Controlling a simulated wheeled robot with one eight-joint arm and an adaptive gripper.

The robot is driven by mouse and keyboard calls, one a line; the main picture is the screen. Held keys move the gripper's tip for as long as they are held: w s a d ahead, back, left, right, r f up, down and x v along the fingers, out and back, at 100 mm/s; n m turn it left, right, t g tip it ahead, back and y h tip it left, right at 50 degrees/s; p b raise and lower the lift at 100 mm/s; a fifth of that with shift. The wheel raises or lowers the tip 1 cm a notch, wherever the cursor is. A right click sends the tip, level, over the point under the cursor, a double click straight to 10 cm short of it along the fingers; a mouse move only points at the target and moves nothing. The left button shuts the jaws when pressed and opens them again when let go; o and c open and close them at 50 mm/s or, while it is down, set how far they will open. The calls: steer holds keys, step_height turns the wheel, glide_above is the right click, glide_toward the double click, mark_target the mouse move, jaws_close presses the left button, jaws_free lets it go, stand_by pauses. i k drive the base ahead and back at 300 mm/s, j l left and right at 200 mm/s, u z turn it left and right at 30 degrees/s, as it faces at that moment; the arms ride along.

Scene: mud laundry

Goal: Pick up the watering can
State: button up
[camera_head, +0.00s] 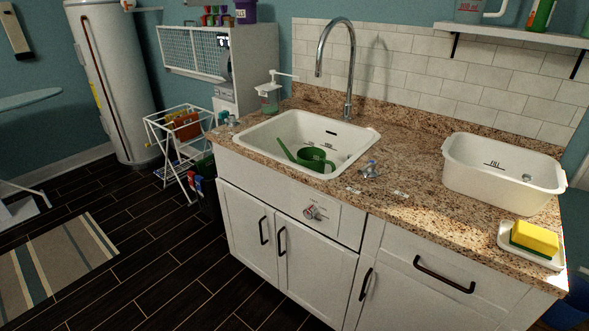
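A green watering can (316,158) sits inside the white sink basin (349,138), near its front right part. Its long spout points to the upper left. The lower part of the can is partly hidden by the front rim of the sink. My gripper does not show in the head view.
A tall chrome faucet (348,60) arches over the back of the sink. A soap pump bottle (269,94) stands at the back left. The dark floor at left is partly clear.

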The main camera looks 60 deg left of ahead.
mark_target(314, 158)
steer(key=j+u, duration=0.1)
steer(key=u, duration=1.8)
steer(key=i+l+u, duration=0.1)
steer(key=i+u, duration=0.3)
steer(key=j+z, duration=0.25)
steer(key=j, duration=0.15)
steer(key=j+z, duration=0.25)
steer(key=j, duration=0.2)
steer(key=k+j+z, duration=0.25)
steer(key=j, duration=0.15)
steer(key=j+z, duration=0.25)
steer(key=j, duration=0.15)
